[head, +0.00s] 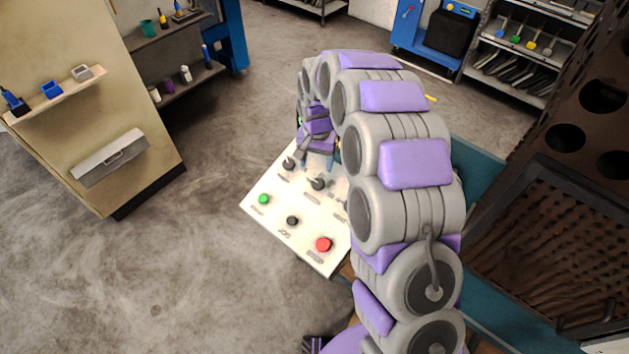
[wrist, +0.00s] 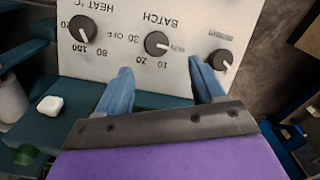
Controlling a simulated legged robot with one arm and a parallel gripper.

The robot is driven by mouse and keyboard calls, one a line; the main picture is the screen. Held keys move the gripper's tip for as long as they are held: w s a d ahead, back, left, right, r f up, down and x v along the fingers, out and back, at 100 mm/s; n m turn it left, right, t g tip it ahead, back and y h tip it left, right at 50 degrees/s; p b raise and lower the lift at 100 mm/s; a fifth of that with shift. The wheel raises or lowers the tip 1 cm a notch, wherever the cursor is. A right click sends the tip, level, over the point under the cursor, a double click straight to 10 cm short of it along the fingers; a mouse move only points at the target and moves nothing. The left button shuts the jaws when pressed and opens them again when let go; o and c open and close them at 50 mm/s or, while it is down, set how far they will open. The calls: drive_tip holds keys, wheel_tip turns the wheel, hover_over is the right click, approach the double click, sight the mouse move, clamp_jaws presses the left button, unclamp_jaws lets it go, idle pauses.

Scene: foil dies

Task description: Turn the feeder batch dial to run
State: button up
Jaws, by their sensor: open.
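The pale control panel (head: 275,235) carries a row of dark dials. In the wrist view its lettering is upside down. The likely same dial (head: 318,184) shows in the head view. My gripper (wrist: 160,66) is open and empty, its blue fingertips apart just short of the BATCH dial, one on either side. In the head view my gripper (head: 317,163) is over the panel's far edge, partly hidden by my arm.
A HEAT dial (wrist: 83,29) and a third, blurred-label dial (wrist: 220,59) flank BATCH. Green (head: 264,199), black (head: 292,220) and red (head: 323,244) buttons sit nearer. A perforated brown rack (head: 545,240) stands right. The floor left is clear.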

sight(321, 182)
drive_tip(key=f, duration=0.1)
drive_tip(key=d+f, duration=0.1)
drive_tip(key=f, duration=0.3)
drive_tip(key=shift+d, duration=0.4)
drive_tip(key=f, duration=0.1)
drive_tip(key=a+f, duration=0.1)
drive_tip(key=f, duration=0.1)
drive_tip(key=shift+a+f+b, duration=0.2)
drive_tip(key=shift+b, duration=0.2)
drive_tip(key=shift+w+a+f, duration=0.1)
drive_tip(key=shift+a+f, duration=0.25)
drive_tip(key=shift+a, duration=0.05)
drive_tip(key=shift+d, duration=0.9)
drive_tip(key=shift+c, duration=2.2)
drive_tip(key=shift+a, duration=0.5)
drive_tip(key=c, duration=0.3)
drive_tip(key=shift+d, duration=0.1)
drive_tip(key=c, duration=0.3)
drive_tip(key=shift+d, duration=0.1)
